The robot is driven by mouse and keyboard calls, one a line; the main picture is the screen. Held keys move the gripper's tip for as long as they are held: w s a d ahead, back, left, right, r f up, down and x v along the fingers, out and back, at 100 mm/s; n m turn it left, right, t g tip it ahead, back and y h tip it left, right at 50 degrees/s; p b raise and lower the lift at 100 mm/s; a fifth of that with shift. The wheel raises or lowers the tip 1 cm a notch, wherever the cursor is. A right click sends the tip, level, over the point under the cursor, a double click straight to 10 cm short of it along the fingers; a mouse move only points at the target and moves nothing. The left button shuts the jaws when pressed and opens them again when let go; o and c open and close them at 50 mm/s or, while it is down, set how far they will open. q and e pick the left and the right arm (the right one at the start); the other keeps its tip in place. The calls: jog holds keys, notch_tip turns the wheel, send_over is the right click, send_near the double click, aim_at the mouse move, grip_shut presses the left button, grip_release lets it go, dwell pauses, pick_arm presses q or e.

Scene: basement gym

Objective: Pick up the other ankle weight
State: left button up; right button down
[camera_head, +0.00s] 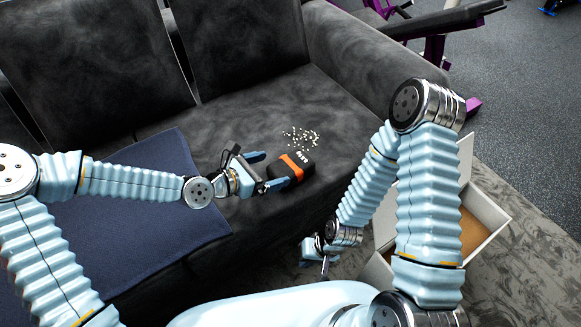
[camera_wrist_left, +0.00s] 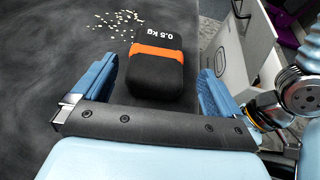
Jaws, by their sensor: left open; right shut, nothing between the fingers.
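A black ankle weight (camera_head: 300,164) with an orange band and white lettering lies on the dark grey sofa seat. In the left wrist view the same weight (camera_wrist_left: 157,70) reads "0.5 kg". My left gripper (camera_head: 271,172) is open at the weight, with a finger on either side of it. In the left wrist view gaps show between the weight and both fingers of the left gripper (camera_wrist_left: 160,85). My right gripper (camera_head: 324,265) is low in front of the sofa, beside the white box, shut and empty; its fingertips are small and partly hidden.
Small pale bits (camera_head: 301,138) lie scattered on the sofa seat (camera_head: 240,115) behind the weight. A dark blue cloth (camera_head: 150,235) covers the seat's left part. An open white box (camera_head: 487,205) stands on the floor at right, partly hidden by my right arm.

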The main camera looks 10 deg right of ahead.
aim_at(291, 164)
pick_arm(q)
jog(key=x, duration=0.7)
jog(key=shift+w+d+f, duration=0.1)
jog(key=shift+w+f, duration=0.15)
jog(key=c, duration=1)
jog(key=shift+r, duration=0.1)
jog(key=shift+c, duration=0.5)
jog(key=shift+r, duration=0.1)
